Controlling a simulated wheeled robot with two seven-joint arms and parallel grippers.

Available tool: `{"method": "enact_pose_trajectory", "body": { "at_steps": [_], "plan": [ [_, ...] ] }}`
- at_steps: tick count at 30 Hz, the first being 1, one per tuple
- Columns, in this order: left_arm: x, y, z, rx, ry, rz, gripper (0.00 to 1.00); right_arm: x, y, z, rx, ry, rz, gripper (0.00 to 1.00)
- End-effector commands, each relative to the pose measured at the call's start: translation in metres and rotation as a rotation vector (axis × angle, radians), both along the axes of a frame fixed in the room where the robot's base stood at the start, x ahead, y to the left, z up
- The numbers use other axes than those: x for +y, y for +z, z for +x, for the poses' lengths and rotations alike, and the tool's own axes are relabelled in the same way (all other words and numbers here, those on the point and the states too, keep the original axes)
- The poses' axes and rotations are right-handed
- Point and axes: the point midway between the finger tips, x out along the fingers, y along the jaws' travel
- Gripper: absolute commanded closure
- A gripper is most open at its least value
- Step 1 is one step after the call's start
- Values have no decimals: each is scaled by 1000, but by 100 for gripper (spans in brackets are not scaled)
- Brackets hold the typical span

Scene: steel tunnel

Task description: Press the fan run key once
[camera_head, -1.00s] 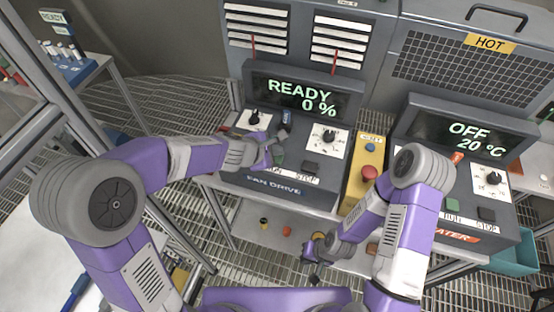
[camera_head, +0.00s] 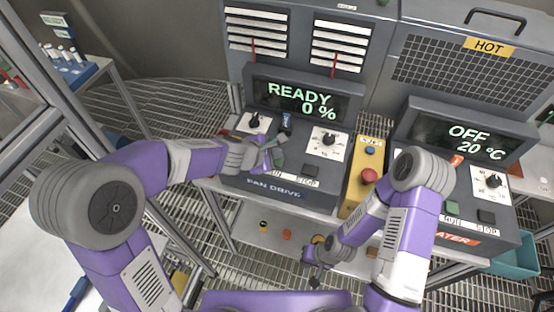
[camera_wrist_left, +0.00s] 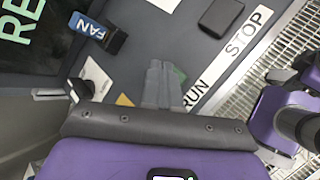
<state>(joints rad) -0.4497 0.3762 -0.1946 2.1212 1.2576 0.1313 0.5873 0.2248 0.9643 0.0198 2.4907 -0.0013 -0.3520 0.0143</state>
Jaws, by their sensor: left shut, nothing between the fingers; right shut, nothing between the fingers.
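The fan drive console (camera_head: 240,181) stands left of centre in the head view, its display (camera_head: 300,101) reading READY 0 %. My left gripper (camera_head: 277,156) is shut and empty over the run key's place. It mostly hides the green run key (camera_wrist_left: 181,75), whose edge shows beside the fingertips in the left wrist view, above the RUN label (camera_wrist_left: 196,92). I cannot tell whether the fingers touch the key. The dark stop key (camera_head: 310,171) lies to the right, also in the wrist view (camera_wrist_left: 222,15). My right gripper (camera_head: 315,272) is shut and low, away from the console.
A blue FAN tag (camera_head: 286,121) and dials (camera_head: 328,139) sit behind the left gripper. A yellow box with a red button (camera_head: 369,175) stands right of the console. Further right is the heater console (camera_head: 516,206), reading OFF 20 °C. A tube rack (camera_head: 72,69) is far left.

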Motion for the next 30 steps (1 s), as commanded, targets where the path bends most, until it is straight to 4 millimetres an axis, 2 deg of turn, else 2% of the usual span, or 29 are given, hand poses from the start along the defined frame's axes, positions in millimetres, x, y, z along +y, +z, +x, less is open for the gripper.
{"method": "enact_pose_trajectory", "body": {
  "at_steps": [24, 30],
  "plan": [
    [0, 0, 0, 0, 0, 0, 100, 0, 0, 0, 0, 0, 0, 100],
    [0, -6, 0, 0, 1, -1, 100, 0, -6, 0, 0, 0, 0, 100]
  ]
}}
